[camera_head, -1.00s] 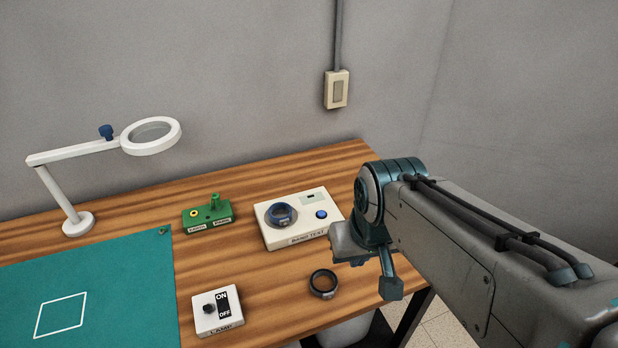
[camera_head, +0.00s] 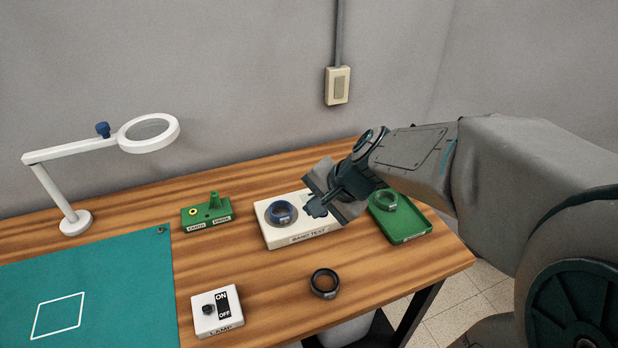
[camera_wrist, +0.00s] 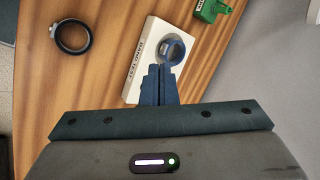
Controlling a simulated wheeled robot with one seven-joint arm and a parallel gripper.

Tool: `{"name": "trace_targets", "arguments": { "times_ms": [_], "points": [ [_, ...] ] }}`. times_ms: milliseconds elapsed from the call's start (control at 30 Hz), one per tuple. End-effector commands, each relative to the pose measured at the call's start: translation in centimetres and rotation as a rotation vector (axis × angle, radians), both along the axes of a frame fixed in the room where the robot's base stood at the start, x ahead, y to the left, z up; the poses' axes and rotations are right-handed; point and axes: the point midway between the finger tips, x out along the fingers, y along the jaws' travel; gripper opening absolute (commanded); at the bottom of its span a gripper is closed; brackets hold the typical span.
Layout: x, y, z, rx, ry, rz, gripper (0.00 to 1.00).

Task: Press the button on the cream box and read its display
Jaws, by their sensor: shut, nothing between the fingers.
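The cream box (camera_head: 276,237) labelled "BAND TEST" sits on the table and also shows in the wrist view (camera_wrist: 136,72). A dark blue ring (camera_head: 281,213) lies on its left part; it also shows in the wrist view (camera_wrist: 174,50). My gripper (camera_head: 316,208) is shut and empty, its fingertips over the box's right part. In the wrist view the closed fingers (camera_wrist: 159,72) overlap the box, beside the ring. The button and the display are hidden behind my gripper. I cannot tell whether the fingertips touch the button.
A black ring (camera_head: 324,283) lies on the table in front of the box. A green tray (camera_head: 408,232) holding a green ring (camera_head: 384,201) is at right. A green block (camera_head: 207,214), a lamp switch box (camera_head: 217,311), a magnifier lamp (camera_head: 76,222) and a teal mat (camera_head: 110,290) are at left.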

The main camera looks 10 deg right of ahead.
Motion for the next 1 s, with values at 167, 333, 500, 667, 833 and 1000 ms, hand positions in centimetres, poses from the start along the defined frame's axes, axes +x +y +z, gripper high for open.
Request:
{"name": "trace_targets", "arguments": {
  "times_ms": [167,333,500,667,833,1000],
  "points": [
    [6.7,-1.4,-1.6,0.269,0.056,-0.418,0.00],
    [11.0,-3.8,-3.4,0.442,0.100,-0.738,0.00],
    [12.9,-5.5,-4.6,0.527,0.120,-0.911,0.00],
    [13.2,-5.9,-4.8,0.546,0.124,-0.950,0.00],
    [13.2,-5.8,-4.8,0.546,0.124,-0.948,0.00],
    [13.2,-5.8,-4.9,0.546,0.124,-0.945,0.00]
  ]
}}
